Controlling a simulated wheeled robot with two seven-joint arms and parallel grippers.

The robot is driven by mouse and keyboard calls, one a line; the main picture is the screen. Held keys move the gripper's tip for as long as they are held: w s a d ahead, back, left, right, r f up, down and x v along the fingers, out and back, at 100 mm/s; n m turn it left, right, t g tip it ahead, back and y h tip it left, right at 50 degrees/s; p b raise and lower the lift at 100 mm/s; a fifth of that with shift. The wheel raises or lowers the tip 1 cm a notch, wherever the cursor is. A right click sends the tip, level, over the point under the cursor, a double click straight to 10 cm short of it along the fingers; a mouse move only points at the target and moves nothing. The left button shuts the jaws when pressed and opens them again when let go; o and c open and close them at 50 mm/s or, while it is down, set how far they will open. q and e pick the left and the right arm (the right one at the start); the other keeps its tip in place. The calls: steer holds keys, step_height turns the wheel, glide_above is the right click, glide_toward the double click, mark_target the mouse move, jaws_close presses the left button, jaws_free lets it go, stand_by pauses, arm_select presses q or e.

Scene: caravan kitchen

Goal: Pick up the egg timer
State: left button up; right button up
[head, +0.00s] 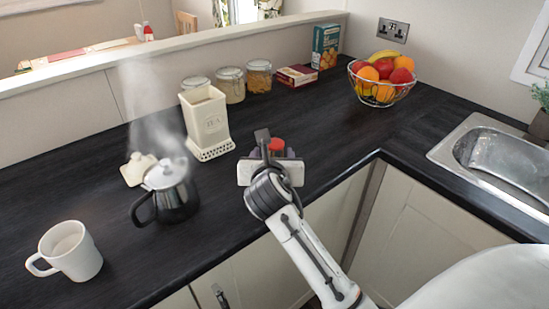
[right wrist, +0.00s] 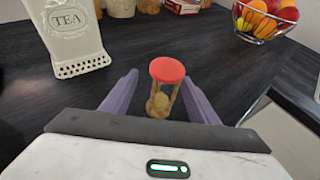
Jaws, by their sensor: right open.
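The egg timer (right wrist: 160,90) is a small hourglass with a red top and a wooden-looking frame. It stands upright on the black worktop in the right wrist view, between the two purple fingers of my right gripper (right wrist: 160,103). The fingers are apart on either side of it, and I cannot tell whether either touches it. In the head view only the red top of the egg timer (head: 276,144) shows clearly; my right gripper (head: 272,156) hides most of the rest. My left gripper is not in view.
A cream TEA canister (head: 208,122) stands behind and left of the timer. A steaming kettle (head: 171,190) and a white mug (head: 71,250) are further left. Jars, boxes and a fruit bowl (head: 382,85) stand at the back. The worktop's front edge is close; a sink (head: 497,160) is right.

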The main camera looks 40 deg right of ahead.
steer(key=x, duration=0.4)
steer(key=shift+d+f, duration=0.2)
steer(key=shift+d, duration=0.05)
steer(key=c, duration=1.1)
steer(key=shift+c, duration=0.2)
steer(key=shift+r, duration=0.15)
step_height(320, 180, up, 16)
